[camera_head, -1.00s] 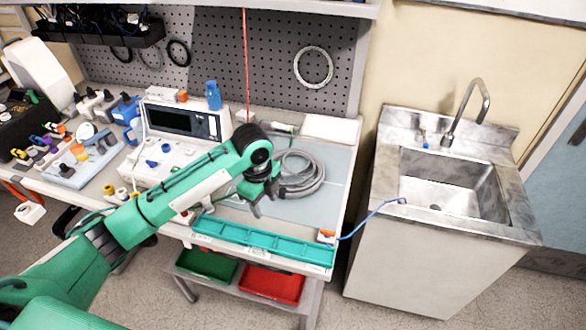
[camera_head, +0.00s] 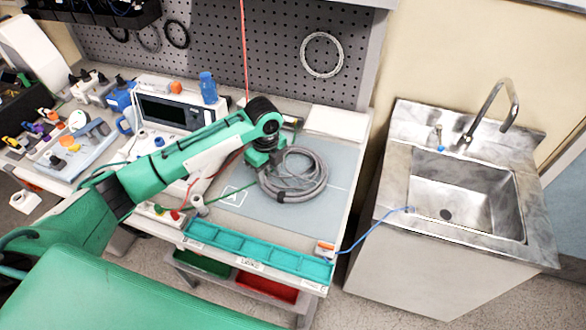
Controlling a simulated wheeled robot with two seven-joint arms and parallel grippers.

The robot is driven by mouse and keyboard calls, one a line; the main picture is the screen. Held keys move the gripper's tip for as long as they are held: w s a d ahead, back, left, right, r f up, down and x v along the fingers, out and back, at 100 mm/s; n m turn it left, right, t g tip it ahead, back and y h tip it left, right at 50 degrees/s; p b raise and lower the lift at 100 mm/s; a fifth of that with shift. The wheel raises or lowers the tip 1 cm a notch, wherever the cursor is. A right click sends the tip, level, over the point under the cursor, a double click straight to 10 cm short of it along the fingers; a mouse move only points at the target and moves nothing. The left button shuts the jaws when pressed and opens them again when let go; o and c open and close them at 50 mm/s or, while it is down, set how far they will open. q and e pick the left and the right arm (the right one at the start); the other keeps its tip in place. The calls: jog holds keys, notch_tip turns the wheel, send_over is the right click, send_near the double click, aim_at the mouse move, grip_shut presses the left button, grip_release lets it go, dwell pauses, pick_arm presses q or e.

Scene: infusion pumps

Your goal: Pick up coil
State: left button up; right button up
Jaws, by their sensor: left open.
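The coil (camera_head: 312,184) is a loop of grey hose lying on the blue-grey mat on the workbench. My left gripper (camera_head: 262,166) is at the coil's left side, with its green body over or beside the hose. Its fingers are mostly hidden by the wrist and arm, so I cannot tell whether they touch the coil. It is open. My right gripper is not in view.
A teal tray (camera_head: 258,248) runs along the bench's front edge. A white-and-grey pump unit (camera_head: 168,112) and a blue bottle (camera_head: 208,88) stand behind my arm. Other rings hang on the pegboard (camera_head: 270,40). A sink (camera_head: 465,200) is to the right.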

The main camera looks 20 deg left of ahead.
aim_at(271, 188)
pick_arm(q)
notch_tip(271, 188, down, 7)
jog(key=p, duration=0.2)
jog(key=shift+d+r+p, duration=0.15)
jog(key=shift+r+p, duration=0.05)
jog(key=shift+p, duration=0.15)
jog(key=shift+w+f, duration=0.1)
jog(key=shift+f, duration=0.45)
jog(key=c, duration=1.1)
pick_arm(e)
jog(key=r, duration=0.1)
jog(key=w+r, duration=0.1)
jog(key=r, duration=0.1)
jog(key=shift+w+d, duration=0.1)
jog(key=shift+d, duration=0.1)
pick_arm(q)
jog(key=shift+r, duration=0.15)
